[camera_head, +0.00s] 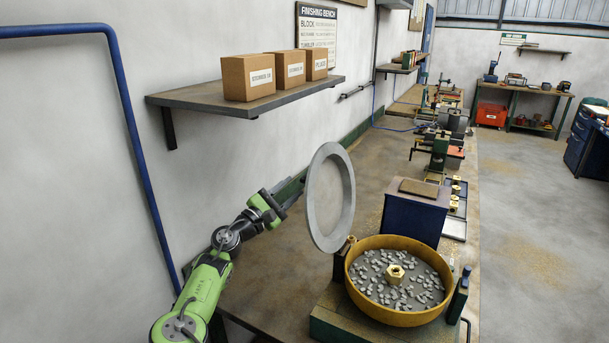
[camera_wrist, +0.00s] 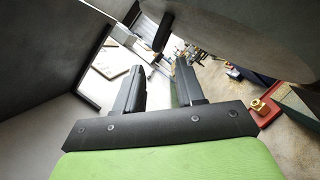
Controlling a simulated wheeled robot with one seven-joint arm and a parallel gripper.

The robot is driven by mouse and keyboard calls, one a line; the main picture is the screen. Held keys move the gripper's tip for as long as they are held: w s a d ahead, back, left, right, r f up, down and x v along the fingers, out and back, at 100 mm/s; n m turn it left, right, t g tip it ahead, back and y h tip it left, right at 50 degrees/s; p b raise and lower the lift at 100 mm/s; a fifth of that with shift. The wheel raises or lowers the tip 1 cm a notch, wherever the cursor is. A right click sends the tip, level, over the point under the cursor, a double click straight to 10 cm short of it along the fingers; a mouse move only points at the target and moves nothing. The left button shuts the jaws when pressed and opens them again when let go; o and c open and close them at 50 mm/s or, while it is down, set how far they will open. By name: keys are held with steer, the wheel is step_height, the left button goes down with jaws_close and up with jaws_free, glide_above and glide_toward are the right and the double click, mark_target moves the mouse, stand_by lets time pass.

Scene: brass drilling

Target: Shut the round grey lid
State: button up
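The round grey lid (camera_head: 330,198) stands open and nearly upright at the left rim of the yellow tumbler bowl (camera_head: 357,290). The bowl holds many small grey pieces and a brass nut (camera_head: 395,273). My gripper (camera_head: 284,198) is at the left of the lid, behind its back face; whether it touches the lid I cannot tell. In the wrist view my gripper (camera_wrist: 158,66) has its fingers apart with nothing between them. The lid (camera_wrist: 250,32) fills the upper right there, and a dark bar (camera_wrist: 163,32) shows beyond the fingertips.
A blue box (camera_head: 413,217) with a brown top stands behind the bowl. A wall shelf (camera_head: 300,96) with cardboard boxes hangs above my arm. The bench (camera_head: 275,265) is clear left of the bowl. Trays with brass parts lie farther back.

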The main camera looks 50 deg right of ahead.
mark_target(305, 177)
steer(key=x, duration=0.5)
steer(key=shift+s+d+r+p, duration=0.2)
steer(key=shift+r+p, duration=0.1)
steer(key=shift+p, duration=0.1)
steer(key=shift+d, duration=0.45)
jaws_close()
